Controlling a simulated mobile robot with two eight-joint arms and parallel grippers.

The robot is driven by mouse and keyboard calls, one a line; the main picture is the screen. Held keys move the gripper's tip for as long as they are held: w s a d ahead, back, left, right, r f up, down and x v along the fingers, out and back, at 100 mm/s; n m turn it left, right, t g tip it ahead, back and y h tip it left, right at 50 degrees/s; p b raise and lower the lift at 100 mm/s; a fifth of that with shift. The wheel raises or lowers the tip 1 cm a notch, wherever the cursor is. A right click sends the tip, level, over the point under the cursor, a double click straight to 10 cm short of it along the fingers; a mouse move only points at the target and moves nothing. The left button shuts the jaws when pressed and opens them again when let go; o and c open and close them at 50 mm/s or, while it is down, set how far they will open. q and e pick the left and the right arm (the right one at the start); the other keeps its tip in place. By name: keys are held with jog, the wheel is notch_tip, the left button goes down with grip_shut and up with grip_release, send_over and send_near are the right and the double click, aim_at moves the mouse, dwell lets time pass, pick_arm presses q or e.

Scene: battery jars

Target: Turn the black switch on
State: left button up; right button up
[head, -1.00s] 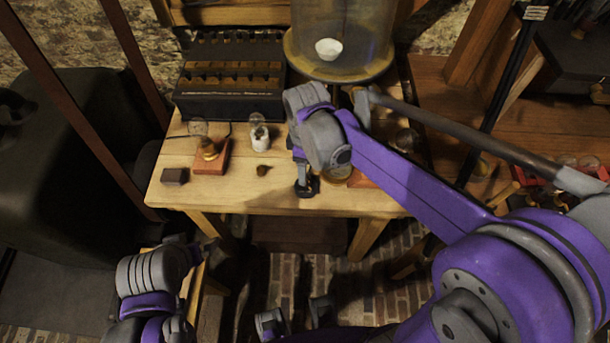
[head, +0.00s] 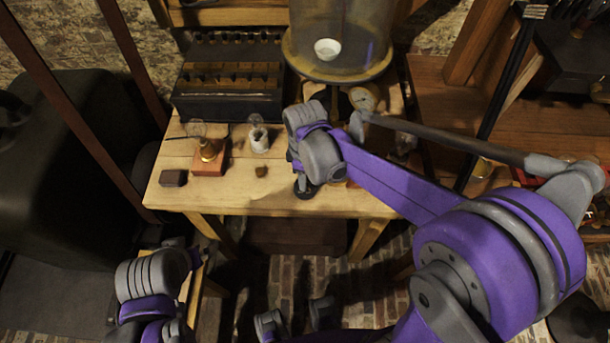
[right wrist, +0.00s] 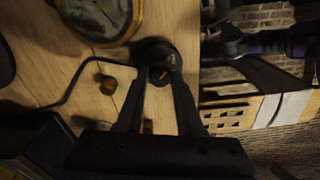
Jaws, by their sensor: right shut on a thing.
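The black switch (right wrist: 155,50) is a dark round piece on the wooden table, near its front edge. In the head view it shows as a dark base (head: 306,192) under my right gripper (head: 303,180), mostly hidden by the wrist. In the right wrist view the two fingers of my right gripper (right wrist: 160,70) point down at the switch and are shut on it. The switch's exact setting cannot be read. My left arm is at the lower left of the head view, away from the table; its fingers are too dark to read.
A bulb on a red-brown base (head: 208,165), a white-based bulb (head: 258,138), a small brown knob (head: 261,172) and a dark block (head: 173,178) stand left of the switch. A battery box (head: 230,90) and a large glass jar (head: 340,35) are behind. A wire runs near the switch.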

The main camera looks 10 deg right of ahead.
grip_shut()
jog(key=shift+m, duration=0.4)
jog(key=m+b, duration=0.1)
jog(key=m, duration=0.2)
jog(key=shift+m, duration=0.3)
jog(key=m, duration=0.4)
jog(key=shift+m, duration=0.3)
jog(key=m+b, duration=0.1)
jog(key=m, duration=0.3)
jog(key=shift+d, duration=0.1)
jog(key=shift+m, duration=2.4)
jog(key=o, duration=1)
grip_release()
